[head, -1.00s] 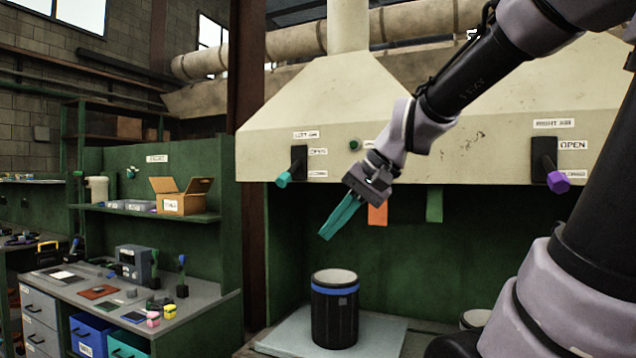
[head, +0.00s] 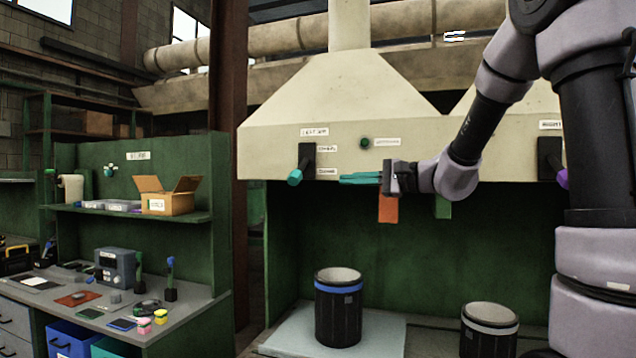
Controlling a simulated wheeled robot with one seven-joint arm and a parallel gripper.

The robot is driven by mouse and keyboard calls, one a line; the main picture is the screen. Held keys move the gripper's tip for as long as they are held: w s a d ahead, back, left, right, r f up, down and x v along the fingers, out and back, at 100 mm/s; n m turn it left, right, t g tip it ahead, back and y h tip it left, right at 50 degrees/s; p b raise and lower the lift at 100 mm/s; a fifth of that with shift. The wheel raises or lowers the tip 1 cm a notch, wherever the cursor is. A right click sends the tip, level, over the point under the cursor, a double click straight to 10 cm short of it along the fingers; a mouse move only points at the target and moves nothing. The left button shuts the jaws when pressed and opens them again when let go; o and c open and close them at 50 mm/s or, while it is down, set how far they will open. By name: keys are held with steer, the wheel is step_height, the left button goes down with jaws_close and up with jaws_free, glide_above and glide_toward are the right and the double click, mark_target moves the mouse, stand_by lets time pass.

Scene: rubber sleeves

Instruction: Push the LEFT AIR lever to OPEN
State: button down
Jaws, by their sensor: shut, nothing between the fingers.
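The LEFT AIR lever (head: 295,177) is a teal knob at the bottom of a black slotted plate (head: 307,156) on the front of the cream hood. It sits level with the lower small label, below the OPEN label (head: 327,149). My gripper (head: 345,179) is to the right of the lever, at about its height, with its teal fingers shut, empty and pointing left. In the picture a gap shows between fingertips and knob; depth between them is hard to judge.
An orange tag (head: 388,208) and a green tag (head: 443,206) hang under the hood. A blue-banded black canister (head: 338,308) stands below. A workbench (head: 190,318) is at left.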

mark_target(300, 170)
steer(key=x, duration=1)
